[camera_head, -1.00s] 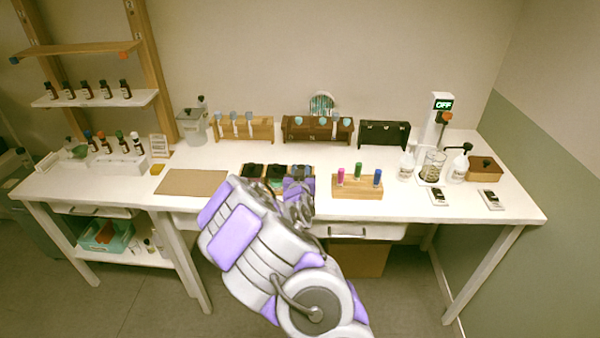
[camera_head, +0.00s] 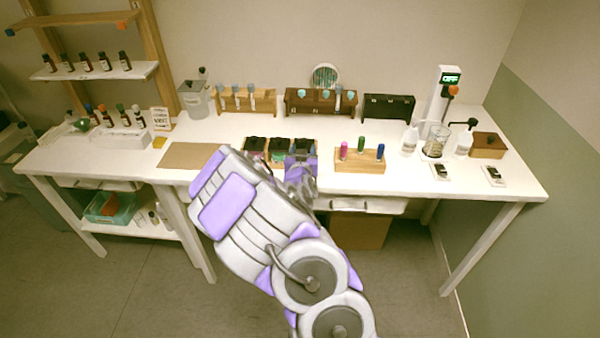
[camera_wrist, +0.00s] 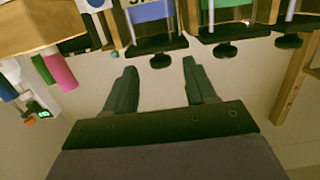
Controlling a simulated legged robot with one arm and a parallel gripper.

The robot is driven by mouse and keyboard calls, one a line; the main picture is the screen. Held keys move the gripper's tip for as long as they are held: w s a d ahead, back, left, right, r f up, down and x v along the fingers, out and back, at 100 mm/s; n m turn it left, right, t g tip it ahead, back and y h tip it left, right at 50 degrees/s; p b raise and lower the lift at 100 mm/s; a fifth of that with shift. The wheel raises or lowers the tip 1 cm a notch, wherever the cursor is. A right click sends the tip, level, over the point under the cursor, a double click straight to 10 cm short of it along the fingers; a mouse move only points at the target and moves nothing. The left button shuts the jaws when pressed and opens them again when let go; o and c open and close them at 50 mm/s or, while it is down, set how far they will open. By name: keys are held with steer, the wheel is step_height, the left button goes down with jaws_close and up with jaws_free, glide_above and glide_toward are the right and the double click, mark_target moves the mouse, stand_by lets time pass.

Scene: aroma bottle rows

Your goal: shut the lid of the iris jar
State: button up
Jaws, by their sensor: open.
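A low wooden rack (camera_head: 268,160) near the bench's front edge holds three small jars with dark tops. The wrist view, which is upside down, shows a blue jar (camera_wrist: 150,11), a green jar (camera_wrist: 222,14) and part of a third one. Each has a dark plate with a round black knob, such as the knob by the blue jar (camera_wrist: 166,61). No name is readable, so I cannot tell which is iris. My gripper (camera_wrist: 158,78) is open and empty, its fingers pointing toward the blue jar and apart from it. In the head view my gripper (camera_head: 301,170) partly hides the right-hand jar.
A wooden block (camera_head: 360,165) with pink, green and blue tubes stands just right of the rack. A brown mat (camera_head: 192,155) lies left. Wooden racks (camera_head: 320,102) line the back. Bottles and a beaker (camera_head: 436,140) stand right. Bench space behind the jars is clear.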

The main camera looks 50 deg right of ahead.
steer(key=p+v, duration=1.4)
steer(key=p, duration=0.7)
steer(key=shift+p, duration=0.3)
steer(key=shift+w+f, duration=0.1)
stand_by(0.5)
